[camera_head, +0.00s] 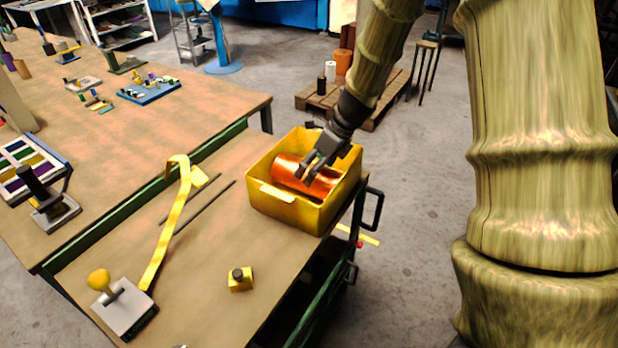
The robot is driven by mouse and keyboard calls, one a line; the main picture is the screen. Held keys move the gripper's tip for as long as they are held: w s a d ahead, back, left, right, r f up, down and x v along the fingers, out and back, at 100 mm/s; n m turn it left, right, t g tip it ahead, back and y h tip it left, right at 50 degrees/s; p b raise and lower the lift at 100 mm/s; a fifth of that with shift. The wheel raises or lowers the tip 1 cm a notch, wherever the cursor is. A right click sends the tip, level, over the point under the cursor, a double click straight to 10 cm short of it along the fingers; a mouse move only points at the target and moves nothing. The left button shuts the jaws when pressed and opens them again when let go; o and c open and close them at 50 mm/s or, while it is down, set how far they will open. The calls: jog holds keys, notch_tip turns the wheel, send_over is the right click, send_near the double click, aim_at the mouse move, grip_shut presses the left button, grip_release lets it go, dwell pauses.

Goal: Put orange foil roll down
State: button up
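The orange foil roll (291,173) is a shiny copper-orange cylinder. It lies on its side inside a yellow bin (289,210), below the level of the rim as far as I can see. The bin stands on the right end of the near bench. My gripper (309,174) reaches down into the bin from the upper right. Its dark fingers are at the roll and cover part of its right half. Whether they press on the roll or only lie over it, I cannot tell. The roll's underside is hidden by the bin's front wall.
The near bench (196,265) holds a yellow strap (170,230), dark rods (205,207), a yellow-knobbed stamp (120,305) and a small yellow block (240,283). A longer bench (190,110) lies behind. A pallet (375,118) with rolls stands on the floor.

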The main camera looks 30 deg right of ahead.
jog(key=v, duration=0.7)
jog(key=shift+r, duration=0.1)
dwell(0.4)
